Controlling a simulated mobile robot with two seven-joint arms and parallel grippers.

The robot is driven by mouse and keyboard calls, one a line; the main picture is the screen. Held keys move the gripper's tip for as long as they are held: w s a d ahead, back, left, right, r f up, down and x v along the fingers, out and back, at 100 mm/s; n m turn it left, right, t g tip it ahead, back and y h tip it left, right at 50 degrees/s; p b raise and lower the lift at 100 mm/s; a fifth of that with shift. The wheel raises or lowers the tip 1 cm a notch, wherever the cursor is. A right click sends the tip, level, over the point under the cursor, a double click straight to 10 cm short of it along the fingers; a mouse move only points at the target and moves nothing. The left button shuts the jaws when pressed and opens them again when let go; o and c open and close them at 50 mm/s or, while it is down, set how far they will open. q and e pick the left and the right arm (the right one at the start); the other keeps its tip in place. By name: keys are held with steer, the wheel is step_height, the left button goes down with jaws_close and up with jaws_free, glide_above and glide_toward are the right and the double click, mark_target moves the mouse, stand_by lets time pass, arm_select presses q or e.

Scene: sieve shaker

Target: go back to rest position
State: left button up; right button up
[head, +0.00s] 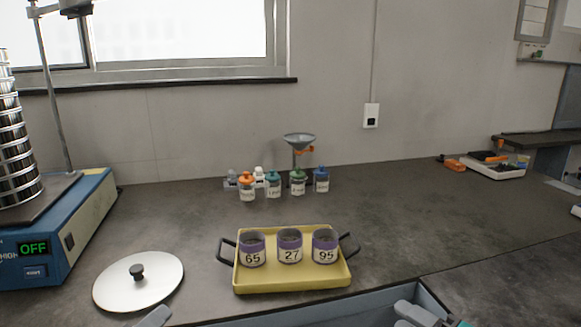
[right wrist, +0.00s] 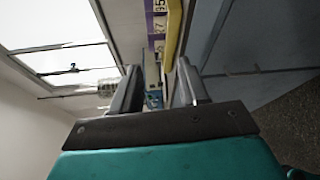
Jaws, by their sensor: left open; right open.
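My left gripper (head: 155,317) shows only as a grey fingertip at the bottom edge of the head view, just below the round lid; the rest is out of frame. My right gripper (head: 420,314) is at the bottom right of the head view, in front of the counter's front edge and apart from the tray. In the right wrist view its two fingers (right wrist: 155,88) stand apart with nothing held between them. A yellow tray (head: 290,285) with dark handles holds three purple-banded jars labelled 65 (head: 252,258), 27 (head: 290,256) and 95 (head: 325,254).
The sieve shaker (head: 70,235), its display reading OFF, carries a sieve stack (head: 14,150) at left. A silver lid (head: 150,283) lies on the counter. Small bottles (head: 273,186) and a funnel (head: 300,140) stand behind the tray. The counter right of the tray is clear.

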arm_select(q)
steer(key=s+d+f+m+g+y+p, duration=0.1)
steer(key=s+d+f+m+g+p, duration=0.3)
steer(key=s+f+m, duration=0.7)
steer(key=s+d+f, duration=0.2)
steer(key=s+f, duration=0.1)
steer(key=shift+s+y, duration=0.15)
steer(key=shift+y, duration=0.15)
arm_select(e)
steer(key=s+a+f+m+g+h, duration=0.1)
steer(key=s+f+m+h, duration=0.3)
steer(key=m, duration=0.8)
steer(key=s+a+f+m+g+h, duration=0.1)
steer(key=s+f+m+h, duration=0.3)
steer(key=s+f+m, duration=0.5)
steer(key=s+a+m, duration=0.1)
steer(key=s+m, duration=0.2)
steer(key=shift+s+a+f+g, duration=0.15)
steer(key=shift+g, duration=0.15)
